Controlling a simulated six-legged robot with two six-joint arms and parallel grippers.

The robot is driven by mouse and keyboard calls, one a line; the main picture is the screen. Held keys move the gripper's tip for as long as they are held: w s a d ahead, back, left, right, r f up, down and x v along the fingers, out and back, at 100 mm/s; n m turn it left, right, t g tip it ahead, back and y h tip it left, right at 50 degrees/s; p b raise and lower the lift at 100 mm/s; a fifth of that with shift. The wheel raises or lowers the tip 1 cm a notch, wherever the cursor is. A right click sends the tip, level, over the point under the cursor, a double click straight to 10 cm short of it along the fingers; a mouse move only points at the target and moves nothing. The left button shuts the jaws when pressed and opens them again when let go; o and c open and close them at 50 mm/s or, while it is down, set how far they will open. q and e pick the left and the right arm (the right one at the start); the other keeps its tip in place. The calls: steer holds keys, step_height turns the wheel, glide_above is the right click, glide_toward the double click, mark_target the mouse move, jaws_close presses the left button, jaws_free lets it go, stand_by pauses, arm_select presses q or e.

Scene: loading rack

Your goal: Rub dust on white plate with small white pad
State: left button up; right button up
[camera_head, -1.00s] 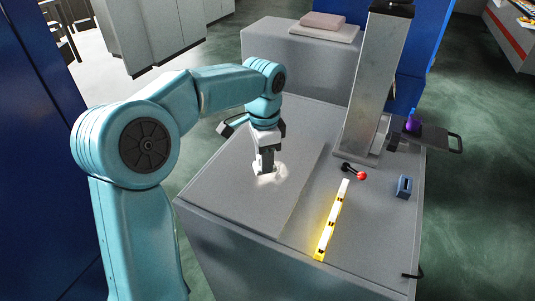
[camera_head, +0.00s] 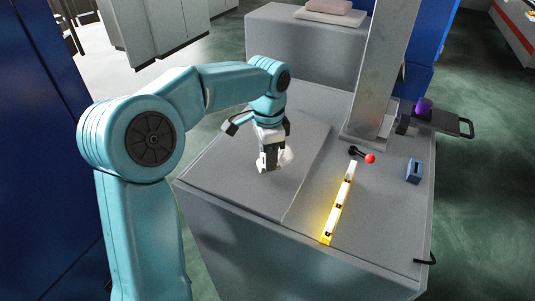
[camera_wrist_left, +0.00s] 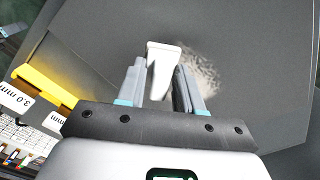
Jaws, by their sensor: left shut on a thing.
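My left gripper (camera_head: 268,165) points down over the flat grey plate (camera_head: 225,180) on top of the grey cabinet. In the left wrist view my left gripper (camera_wrist_left: 160,85) is shut on the small white pad (camera_wrist_left: 163,58), which sticks out between the fingers. A pale dust patch (camera_wrist_left: 203,68) lies on the plate just right of the pad there. In the head view the dust (camera_head: 287,157) shows at the right of the gripper, which partly hides it. The plate looks grey rather than white. Whether the pad touches the plate is unclear. My right gripper is not in view.
A yellow-edged strip (camera_head: 339,205) lies right of the plate. A red-knobbed lever (camera_head: 364,156), a small blue block (camera_head: 413,172) and a grey column (camera_head: 375,75) stand beyond. A purple object (camera_head: 424,107) sits at the back right. The plate's front left is clear.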

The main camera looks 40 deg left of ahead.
arm_select(q)
steer(key=shift+d+r, duration=0.1)
steer(key=shift+s, duration=0.15)
steer(key=shift+f, duration=0.4)
steer(key=shift+b, duration=0.3)
steer(key=shift+f, duration=0.2)
steer(key=shift+f+b, duration=0.3)
steer(key=shift+f, duration=0.2)
